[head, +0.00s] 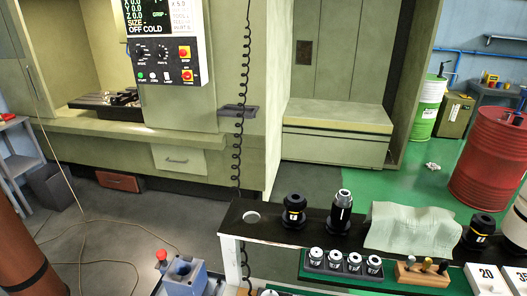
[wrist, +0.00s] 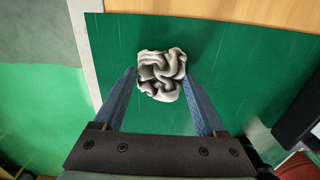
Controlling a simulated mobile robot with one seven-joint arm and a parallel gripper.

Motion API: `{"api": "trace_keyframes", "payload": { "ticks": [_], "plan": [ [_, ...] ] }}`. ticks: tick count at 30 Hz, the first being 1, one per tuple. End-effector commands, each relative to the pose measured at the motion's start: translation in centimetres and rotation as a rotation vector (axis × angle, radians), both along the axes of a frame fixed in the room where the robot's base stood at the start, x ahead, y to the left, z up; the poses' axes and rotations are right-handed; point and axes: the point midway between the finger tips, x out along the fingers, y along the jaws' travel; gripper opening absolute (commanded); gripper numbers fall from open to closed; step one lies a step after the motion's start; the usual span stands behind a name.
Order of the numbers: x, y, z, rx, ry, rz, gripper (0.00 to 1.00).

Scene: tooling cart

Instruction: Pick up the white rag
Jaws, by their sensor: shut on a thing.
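The white rag (wrist: 162,75) is a crumpled, folded bundle in the wrist view, over a green mat (wrist: 225,60). My gripper (wrist: 163,78) has its two blue fingers on either side of the rag, with the tips against its left and right sides. It is shut on the rag. I cannot tell whether the rag still touches the mat. My gripper does not show in the head view, and I cannot make out the held rag there.
The black cart top (head: 262,232) carries dark tool holders (head: 294,210) and a pale green cloth (head: 410,230). A row of holders (head: 345,263) and a wooden block (head: 422,274) sit lower in front. A red barrel (head: 487,160) stands behind at right. Wood (wrist: 255,14) borders the mat.

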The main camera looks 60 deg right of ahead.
Motion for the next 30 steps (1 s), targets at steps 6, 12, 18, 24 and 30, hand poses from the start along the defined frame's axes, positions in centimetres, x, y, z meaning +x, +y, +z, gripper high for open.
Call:
{"api": "trace_keyframes", "payload": {
  "ticks": [6,12,18,24,30],
  "plan": [
    [0.0,0.0,0.3,-0.002,-0.002,0.000,0.19],
    [0.1,0.0,2.8,-0.003,-0.003,0.000,0.19],
    [0.1,-0.1,6.7,-0.004,-0.005,0.000,0.19],
    [0.1,0.0,9.4,-0.002,-0.002,0.001,0.19],
    [0.0,0.0,10.1,0.000,0.000,0.000,0.19]
  ]
}}
